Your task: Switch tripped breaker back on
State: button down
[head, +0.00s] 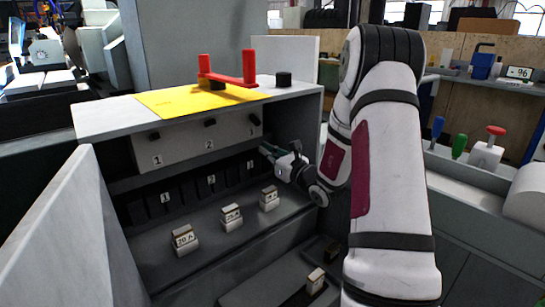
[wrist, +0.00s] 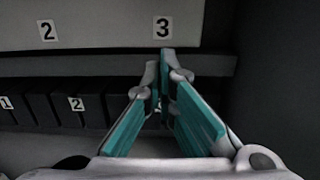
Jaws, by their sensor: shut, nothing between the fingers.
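The electrical cabinet (head: 90,118) stands open. Its upper panel (head: 182,150) carries the labels 1, 2 and 3, with a small black lever above each: lever 1 (head: 155,136), lever 2 (head: 210,122) and lever 3 (head: 254,119). I cannot tell which one is tripped. Below is a row of black numbered modules (head: 185,192). My gripper (head: 266,150) is inside the cabinet at the right, just below label 3. In the wrist view its teal fingers (wrist: 164,58) meet at the tips, empty, beneath label 3 (wrist: 162,28). The levers are out of the wrist view.
Three labelled fuse blocks, one marked 20 A (head: 185,240), stand on the shelf below. A red handle (head: 228,70) and a yellow sheet (head: 165,100) are on the cabinet top. The cabinet's right wall (wrist: 270,80) is close to my gripper. The open door (head: 70,230) stands at left.

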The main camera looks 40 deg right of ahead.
aim_at(255, 120)
jog(key=w+r, duration=0.1)
jog(key=w+b, duration=0.1)
jog(key=w+r, duration=0.1)
jog(key=w, duration=0.1)
jog(key=shift+r, duration=0.3)
jog(key=shift+s+a+r+b, duration=0.1)
jog(key=shift+s+r+b, duration=0.25)
jog(key=shift+r, duration=0.35)
jog(key=r+g+p, duration=0.1)
jog(key=p, duration=0.2)
jog(key=shift+s, duration=0.15)
jog(key=g+p, duration=0.1)
jog(key=p, duration=0.1)
jog(key=s+r+g+p, duration=0.1)
jog(key=shift+s+r+p, duration=0.1)
jog(key=shift+r+p, duration=0.15)
jog(key=shift+p, duration=0.15)
jog(key=shift+f, duration=0.15)
